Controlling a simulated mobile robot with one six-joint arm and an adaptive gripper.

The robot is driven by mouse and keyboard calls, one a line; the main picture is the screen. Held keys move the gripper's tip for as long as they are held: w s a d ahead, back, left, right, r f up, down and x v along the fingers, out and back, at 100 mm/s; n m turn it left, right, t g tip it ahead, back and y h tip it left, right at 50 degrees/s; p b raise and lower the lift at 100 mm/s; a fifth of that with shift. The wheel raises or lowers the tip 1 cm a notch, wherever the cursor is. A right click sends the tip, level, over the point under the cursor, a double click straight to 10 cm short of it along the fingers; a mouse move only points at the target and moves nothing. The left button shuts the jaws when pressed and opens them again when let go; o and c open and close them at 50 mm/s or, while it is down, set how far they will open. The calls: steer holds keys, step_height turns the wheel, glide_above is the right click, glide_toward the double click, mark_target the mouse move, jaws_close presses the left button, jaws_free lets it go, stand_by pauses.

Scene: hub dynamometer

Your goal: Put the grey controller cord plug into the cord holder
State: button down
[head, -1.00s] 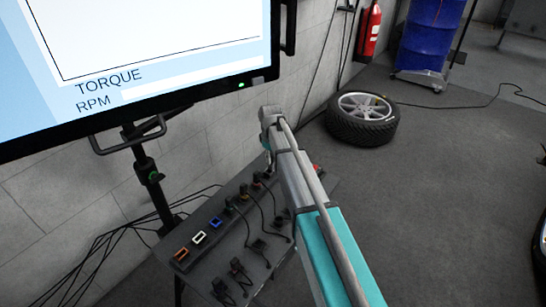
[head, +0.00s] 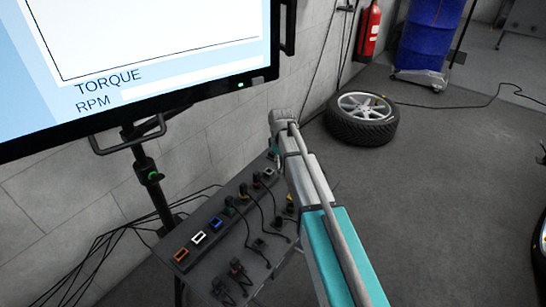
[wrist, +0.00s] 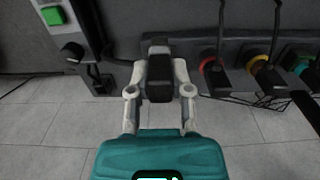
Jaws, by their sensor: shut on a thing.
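My gripper (wrist: 160,90) is shut on a dark plug (wrist: 159,82), which sits upright between the fingers in the wrist view. Right above the plug is a grey piece (wrist: 158,49), against the dark holder. I cannot tell whether it is the plug's tip or the grey slot, or whether the plug is inside. In the head view the cord holder (head: 190,246) is a dark strip with coloured slots along the table. A grey slot (head: 268,172) shows at its far end. My arm hides the gripper in the head view.
Neighbouring slots with red (wrist: 208,63), yellow (wrist: 256,62) and green (wrist: 302,66) rings have plugs and cords. A box with a green button (wrist: 53,15) stands at left. Orange (head: 181,255), white (head: 199,238) and blue (head: 215,224) slots look empty. Loose plugs (head: 237,267) lie in front.

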steer(key=shift+s+d, duration=0.85)
steer(key=shift+d, duration=0.15)
steer(key=shift+w, duration=0.1)
steer(key=shift+w+d, duration=1.4)
steer(key=shift+w, duration=0.3)
steer(key=shift+w+d, duration=1.45)
steer(key=shift+w, duration=0.2)
steer(key=shift+w+d, duration=1.4)
steer(key=shift+w, duration=0.3)
steer(key=shift+w+a, duration=0.1)
steer(key=shift+a, duration=0.05)
steer(key=w+a, duration=0.9)
steer(key=a, duration=0.2)
steer(key=shift+w+a, duration=0.3)
steer(key=shift+a, duration=0.05)
stand_by(0.9)
